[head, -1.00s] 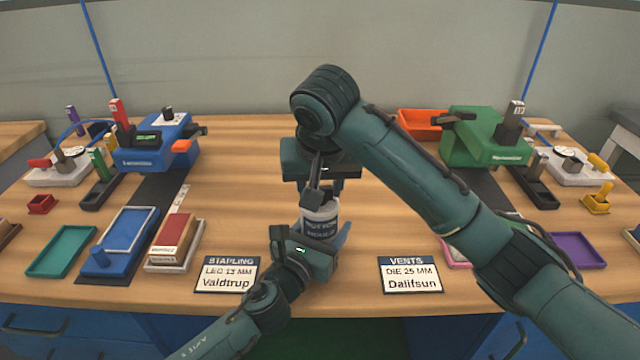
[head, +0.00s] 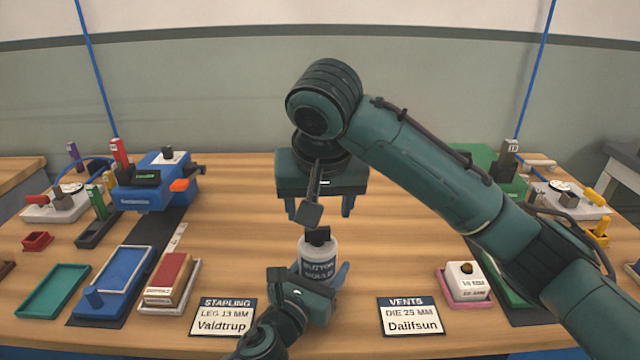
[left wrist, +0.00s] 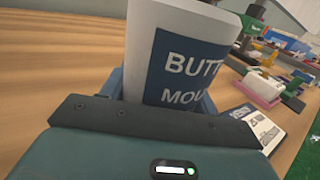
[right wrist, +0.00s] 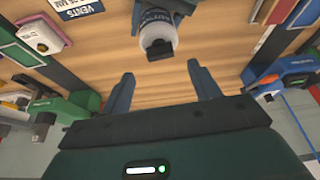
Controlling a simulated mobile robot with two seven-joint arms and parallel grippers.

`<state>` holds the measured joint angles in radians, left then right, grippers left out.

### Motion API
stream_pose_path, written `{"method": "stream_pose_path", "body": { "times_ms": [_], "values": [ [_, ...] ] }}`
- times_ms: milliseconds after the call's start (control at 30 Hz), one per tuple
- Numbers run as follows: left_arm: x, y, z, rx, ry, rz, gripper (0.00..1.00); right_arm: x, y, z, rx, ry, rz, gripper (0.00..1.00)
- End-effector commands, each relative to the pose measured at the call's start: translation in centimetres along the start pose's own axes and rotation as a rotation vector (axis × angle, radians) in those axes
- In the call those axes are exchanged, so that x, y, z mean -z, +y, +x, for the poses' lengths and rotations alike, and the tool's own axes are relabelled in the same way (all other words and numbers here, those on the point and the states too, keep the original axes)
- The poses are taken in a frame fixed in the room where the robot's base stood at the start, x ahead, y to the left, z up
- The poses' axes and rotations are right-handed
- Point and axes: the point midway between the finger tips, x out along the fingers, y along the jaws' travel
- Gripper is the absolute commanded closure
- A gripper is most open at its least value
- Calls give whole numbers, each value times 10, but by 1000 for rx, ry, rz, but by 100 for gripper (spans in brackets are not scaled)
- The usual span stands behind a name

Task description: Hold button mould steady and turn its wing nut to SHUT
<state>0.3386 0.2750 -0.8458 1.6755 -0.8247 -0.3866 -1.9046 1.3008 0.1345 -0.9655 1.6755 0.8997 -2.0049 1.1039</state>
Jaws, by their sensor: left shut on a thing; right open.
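The button mould (head: 319,268) is a white cylinder with a blue label, upright near the table's front middle. A dark wing nut (head: 318,236) sits on its top; no SHUT mark can be read. My left gripper (head: 332,283) is shut around the mould's lower body, and the label shows close up in the left wrist view (left wrist: 190,62). My right gripper (head: 319,208) is open and empty above and behind the mould, apart from the nut. In the right wrist view, the mould (right wrist: 157,28) and nut (right wrist: 160,50) lie beyond the open fingers (right wrist: 164,82).
A Stapling sign (head: 224,316) and a Vents sign (head: 410,315) flank the mould. A pink tray with a white block (head: 466,279) is to the right. Blue and green machines stand at the sides. The table behind the mould is clear.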

Motion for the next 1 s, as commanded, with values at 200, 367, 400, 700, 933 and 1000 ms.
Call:
{"method": "stream_pose_path", "body": {
  "times_ms": [200,367,400,700,933,1000],
  "values": [
    [-3,0,0,1,-6,0,84,1,0,-40,0,5,0,38],
    [-3,0,0,1,-5,0,84,0,0,-53,0,2,0,38],
    [-3,0,0,1,-5,0,84,0,0,-55,0,1,0,38],
    [-3,0,0,1,-5,0,84,0,0,-56,1,-1,1,38],
    [-2,0,0,1,-4,0,29,0,0,-56,1,0,0,38],
    [-2,0,0,1,-3,0,24,0,0,-56,1,0,0,38]
  ]
}}
